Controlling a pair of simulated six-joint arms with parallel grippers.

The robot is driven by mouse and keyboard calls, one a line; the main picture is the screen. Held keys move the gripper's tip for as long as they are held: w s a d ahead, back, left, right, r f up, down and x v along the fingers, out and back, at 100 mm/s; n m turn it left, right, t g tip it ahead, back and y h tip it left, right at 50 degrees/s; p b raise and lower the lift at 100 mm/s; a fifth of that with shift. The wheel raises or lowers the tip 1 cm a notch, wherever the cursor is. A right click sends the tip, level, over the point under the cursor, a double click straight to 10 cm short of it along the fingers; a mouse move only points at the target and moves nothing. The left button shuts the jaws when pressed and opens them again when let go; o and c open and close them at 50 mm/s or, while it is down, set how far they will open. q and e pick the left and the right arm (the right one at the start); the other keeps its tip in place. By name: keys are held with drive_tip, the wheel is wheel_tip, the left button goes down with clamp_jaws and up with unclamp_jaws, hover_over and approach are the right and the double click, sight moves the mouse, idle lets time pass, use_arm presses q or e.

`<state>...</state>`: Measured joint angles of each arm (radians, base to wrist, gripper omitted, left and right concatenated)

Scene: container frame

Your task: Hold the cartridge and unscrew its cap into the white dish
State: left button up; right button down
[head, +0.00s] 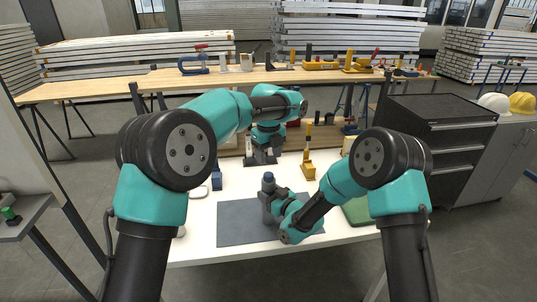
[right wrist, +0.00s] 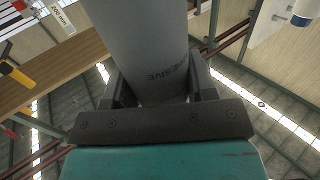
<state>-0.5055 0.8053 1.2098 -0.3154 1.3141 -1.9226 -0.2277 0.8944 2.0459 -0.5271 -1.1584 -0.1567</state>
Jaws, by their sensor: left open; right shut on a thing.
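The cartridge (head: 268,200) is a grey cylinder with a dark blue cap (head: 268,177) on top. It stands upright over the dark grey mat. My right gripper (head: 278,204) is shut around its body from the right. In the right wrist view the grey cartridge body (right wrist: 150,45), with part of a printed word, lies between the right fingers (right wrist: 155,95). My left gripper (head: 261,157) is open and empty, behind and above the cap, pointing down. I cannot clearly make out the white dish; a pale rim (head: 198,192) shows at the table's left, partly behind my left arm.
The grey mat (head: 235,228) lies on the white table (head: 200,250). A blue holder (head: 217,181) is at left, a yellow tool (head: 308,168) behind right, and a green item (head: 356,212) at right. A wooden bench (head: 150,82) with clamps runs along the back.

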sight(268, 174)
use_arm(q)
drive_tip(key=m, duration=0.9)
drive_tip(key=shift+m, duration=0.3)
drive_tip(key=shift+f, duration=4.05)
